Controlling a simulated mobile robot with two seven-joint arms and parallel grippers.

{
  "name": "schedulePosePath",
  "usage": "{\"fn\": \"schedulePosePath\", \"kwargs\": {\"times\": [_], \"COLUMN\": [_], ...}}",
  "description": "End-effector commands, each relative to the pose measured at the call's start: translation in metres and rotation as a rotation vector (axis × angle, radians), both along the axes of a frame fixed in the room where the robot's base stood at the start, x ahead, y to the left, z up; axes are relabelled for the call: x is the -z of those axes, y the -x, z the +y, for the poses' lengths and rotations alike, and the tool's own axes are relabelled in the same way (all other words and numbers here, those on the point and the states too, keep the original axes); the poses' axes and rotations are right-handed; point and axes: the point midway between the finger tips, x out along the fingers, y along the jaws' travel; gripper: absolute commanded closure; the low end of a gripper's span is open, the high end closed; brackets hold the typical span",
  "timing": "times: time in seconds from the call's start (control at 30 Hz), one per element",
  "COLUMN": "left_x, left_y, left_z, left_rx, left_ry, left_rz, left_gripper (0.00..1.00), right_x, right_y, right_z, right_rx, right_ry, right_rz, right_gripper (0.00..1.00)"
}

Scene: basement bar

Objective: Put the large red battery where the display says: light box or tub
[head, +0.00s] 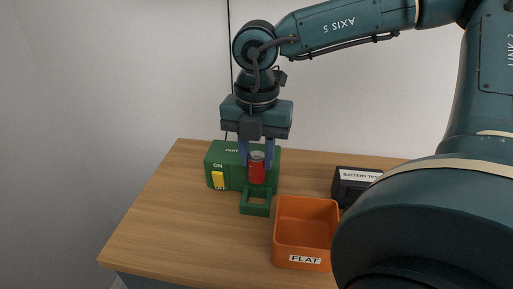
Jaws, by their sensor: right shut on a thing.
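The large red battery (257,170) is upright between the fingers of my right gripper (257,155), which is shut on it. It is in front of the green light box (229,156), above or just behind the box's open green holder (255,208); I cannot tell whether it touches anything below. The light box has a yellow switch (218,180) with ON above it. The orange tub (305,208), labelled FLAT, stands to the right and looks empty. The black battery tester (347,187) is partly hidden by my arm; no reading shows. My left gripper is not in view.
The wooden table top (165,220) is clear on the left and front left. A pale wall stands behind the table. My right arm covers the right side of the view and hides that part of the table.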

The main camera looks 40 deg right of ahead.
Motion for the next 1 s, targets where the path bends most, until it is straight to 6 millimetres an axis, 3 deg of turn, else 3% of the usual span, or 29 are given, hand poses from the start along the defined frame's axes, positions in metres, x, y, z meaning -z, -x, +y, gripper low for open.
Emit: {"fn": "schedulePosePath", "kwargs": {"times": [0.57,1.0], "left_x": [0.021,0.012], "left_y": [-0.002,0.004], "left_z": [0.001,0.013], "left_rx": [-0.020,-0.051], "left_ry": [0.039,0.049], "left_rz": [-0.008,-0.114], "left_gripper": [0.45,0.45], "right_x": [0.046,0.070], "right_y": [0.000,0.000], "right_z": [0.000,0.000], "right_rx": [0.000,-0.001], "right_ry": [0.000,0.001], "right_rz": [-0.002,-0.003], "right_gripper": [0.96,0.96]}}
